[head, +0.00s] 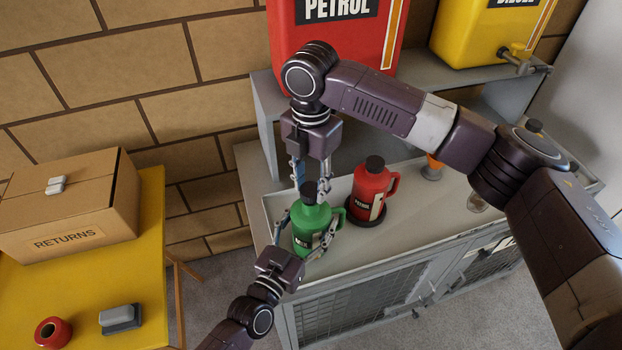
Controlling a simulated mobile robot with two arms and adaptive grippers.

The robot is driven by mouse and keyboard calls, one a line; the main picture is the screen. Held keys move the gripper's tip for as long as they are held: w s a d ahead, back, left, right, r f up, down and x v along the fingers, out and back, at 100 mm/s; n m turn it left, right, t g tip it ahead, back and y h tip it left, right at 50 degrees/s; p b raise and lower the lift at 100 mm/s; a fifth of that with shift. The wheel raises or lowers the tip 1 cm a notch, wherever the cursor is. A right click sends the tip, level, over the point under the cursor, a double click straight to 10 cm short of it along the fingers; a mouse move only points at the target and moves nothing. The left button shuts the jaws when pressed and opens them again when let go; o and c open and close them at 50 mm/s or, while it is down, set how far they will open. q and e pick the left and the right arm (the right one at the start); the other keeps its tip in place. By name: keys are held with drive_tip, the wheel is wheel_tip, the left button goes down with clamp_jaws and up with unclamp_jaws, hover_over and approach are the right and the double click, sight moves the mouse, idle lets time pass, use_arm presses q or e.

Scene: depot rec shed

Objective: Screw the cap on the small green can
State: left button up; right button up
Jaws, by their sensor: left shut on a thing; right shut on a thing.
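The small green can (308,223) stands upright near the front left corner of the grey bench. My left gripper (309,232) reaches up from below with a finger on either side of the can's body and is shut on it. A dark cap (308,193) is at the top of the can, over its mouth. My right gripper (310,184) points straight down from above and is shut on the cap. I cannot tell how far the cap is seated on the neck.
A red can (369,190) with a dark cap stands on a dark round base close right. Small orange-topped container (432,168) stands further right. A shelf (262,100) behind carries large petrol (340,40) and diesel (490,30) containers. A yellow table (150,230) with a returns box (75,205) is left.

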sight(320, 222)
idle(0.4)
drive_tip(key=shift+f, duration=0.85)
drive_tip(key=shift+f, duration=0.55)
